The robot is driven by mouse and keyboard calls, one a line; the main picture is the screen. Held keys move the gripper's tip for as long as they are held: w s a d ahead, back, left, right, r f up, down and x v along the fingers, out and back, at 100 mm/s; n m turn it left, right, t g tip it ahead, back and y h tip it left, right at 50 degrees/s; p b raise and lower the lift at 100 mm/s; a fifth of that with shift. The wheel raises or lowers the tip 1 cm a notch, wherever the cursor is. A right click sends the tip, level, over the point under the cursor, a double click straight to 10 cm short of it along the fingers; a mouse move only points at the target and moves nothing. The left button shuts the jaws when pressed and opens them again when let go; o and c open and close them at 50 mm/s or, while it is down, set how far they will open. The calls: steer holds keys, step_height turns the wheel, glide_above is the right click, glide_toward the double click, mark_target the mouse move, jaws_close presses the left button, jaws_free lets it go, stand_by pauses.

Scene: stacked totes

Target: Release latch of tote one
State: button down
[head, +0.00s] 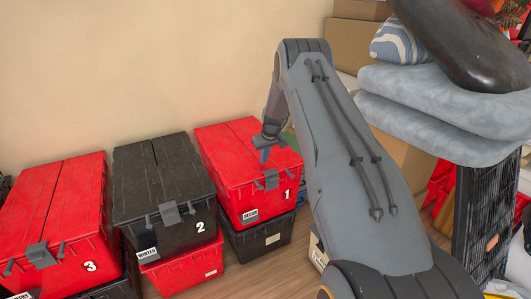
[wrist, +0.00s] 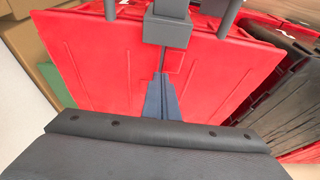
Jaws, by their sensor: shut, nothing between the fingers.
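Tote one (head: 232,196) is red, marked with a white 1, and stands on a dark tote at the right end of the row. Its grey latch (head: 271,180) sits at the front edge of the lid; in the wrist view the latch (wrist: 168,28) is at the top centre. I cannot tell whether it is fastened. My gripper (head: 264,157) is over the red lid, a little behind the latch. In the wrist view its shut fingers (wrist: 163,83) point at the latch with a gap between them in the picture. The fingers hold nothing.
Black tote 2 (head: 155,192) on a red tote and red tote 3 (head: 60,205) stand to the left. The wall (head: 140,70) is behind the row. Grey cushions (head: 440,105) and a black crate (head: 484,225) are to the right. Wooden floor shows in front of the totes.

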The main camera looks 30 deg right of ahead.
steer(key=shift+s+d+f+p, duration=0.1)
steer(key=shift+s+f+p, duration=0.1)
steer(key=shift+s+p, duration=0.3)
steer(key=shift+s+a+f+p, duration=0.1)
steer(key=shift+s+f+p, duration=0.1)
steer(key=shift+s, duration=0.5)
steer(key=shift+s+d+f+p, duration=0.1)
steer(key=shift+s+f+p, duration=0.15)
steer(key=shift+s, duration=0.35)
